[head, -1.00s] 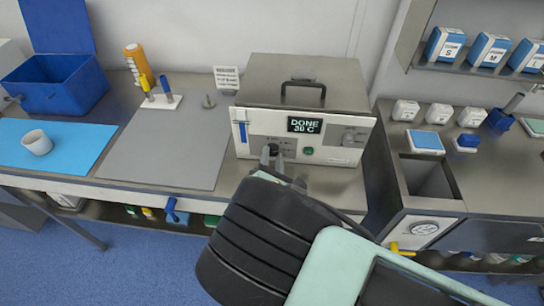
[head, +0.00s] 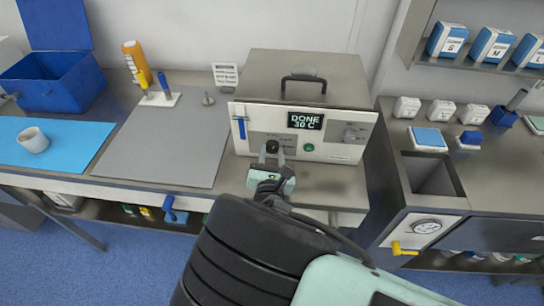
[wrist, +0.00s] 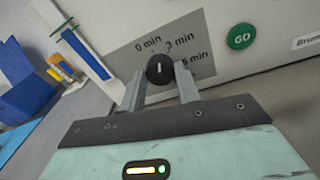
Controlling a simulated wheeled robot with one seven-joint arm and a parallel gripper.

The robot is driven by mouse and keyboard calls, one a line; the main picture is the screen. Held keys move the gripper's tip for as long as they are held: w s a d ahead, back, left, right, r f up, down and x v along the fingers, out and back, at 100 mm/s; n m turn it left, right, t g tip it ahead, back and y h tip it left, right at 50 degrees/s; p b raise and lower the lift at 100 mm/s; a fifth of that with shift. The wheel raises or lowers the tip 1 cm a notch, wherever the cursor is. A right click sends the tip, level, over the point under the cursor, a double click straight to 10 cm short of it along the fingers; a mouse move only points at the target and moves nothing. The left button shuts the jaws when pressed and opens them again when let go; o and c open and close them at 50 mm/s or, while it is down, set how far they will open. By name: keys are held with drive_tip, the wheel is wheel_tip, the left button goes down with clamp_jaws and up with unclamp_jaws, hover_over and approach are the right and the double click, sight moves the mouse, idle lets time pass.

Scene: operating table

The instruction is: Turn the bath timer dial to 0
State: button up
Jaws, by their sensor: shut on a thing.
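The bath (head: 305,78) is a grey-topped box with a white front, and its display reads DONE 30 C. Its timer dial (head: 272,147) is a small black knob low on the front. In the wrist view the dial (wrist: 159,69) has a white mark pointing up, roughly between the 0 min and 3 min labels. The 6 min label is at the right, partly covered by a finger. My gripper (head: 272,155) is at the bath's front. In the wrist view my gripper (wrist: 160,75) is shut on the dial, one finger on each side.
A grey mat (head: 165,150) lies left of the bath. A well (head: 433,175) opens in the right-hand counter.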

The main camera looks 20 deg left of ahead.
drive_tip(key=shift+n+b, duration=0.45)
drive_tip(key=shift+n, duration=1.75)
drive_tip(key=shift+h, duration=0.3)
drive_tip(key=o, duration=1)
drive_tip(key=shift+c, duration=0.2)
drive_tip(key=shift+s, duration=0.15)
